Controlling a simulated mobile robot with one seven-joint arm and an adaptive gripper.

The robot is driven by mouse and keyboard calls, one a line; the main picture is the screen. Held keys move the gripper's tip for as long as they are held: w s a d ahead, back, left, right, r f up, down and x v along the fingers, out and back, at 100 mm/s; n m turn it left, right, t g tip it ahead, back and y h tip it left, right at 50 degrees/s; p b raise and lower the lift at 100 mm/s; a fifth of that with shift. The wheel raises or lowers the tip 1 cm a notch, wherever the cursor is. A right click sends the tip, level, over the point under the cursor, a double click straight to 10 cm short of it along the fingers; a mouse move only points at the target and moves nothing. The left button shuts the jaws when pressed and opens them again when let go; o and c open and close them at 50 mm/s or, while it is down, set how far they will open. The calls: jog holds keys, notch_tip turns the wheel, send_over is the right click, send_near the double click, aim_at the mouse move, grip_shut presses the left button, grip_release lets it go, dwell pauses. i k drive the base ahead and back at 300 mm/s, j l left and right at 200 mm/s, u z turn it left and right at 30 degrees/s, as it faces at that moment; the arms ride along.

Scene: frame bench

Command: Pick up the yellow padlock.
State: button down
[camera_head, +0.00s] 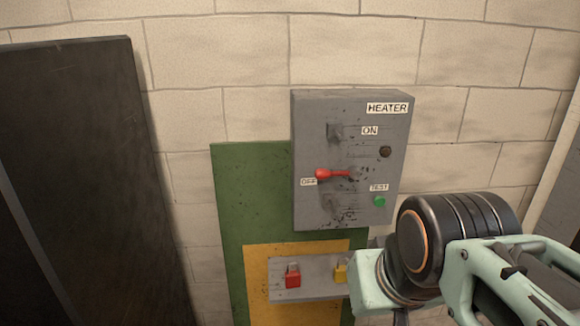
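The yellow padlock (341,274) hangs on a narrow grey strip (317,283), to the right of a red padlock (293,279). Part of my pale green arm covers the yellow padlock's right side. My arm comes in from the lower right, with its large black joint in front of the wall. The fingers of my gripper do not show, so its distance from the padlock cannot be seen.
A grey heater box (320,110) with a red lever (330,174) pointing left to OFF and a green test button (379,201) is above the strip. Green (235,190) and yellow (258,265) panels lie behind. A dark panel (75,150) stands at left.

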aim_at(340, 277)
jog(key=z, duration=0.25)
jog(key=i+l, duration=0.15)
jog(key=l, duration=0.25)
jog(key=i+l, duration=0.1)
jog(key=l, duration=0.3)
jog(key=i+l+u, duration=0.2)
jog(key=l+u, duration=0.2)
jog(key=l, duration=0.2)
jog(key=u, duration=1.55)
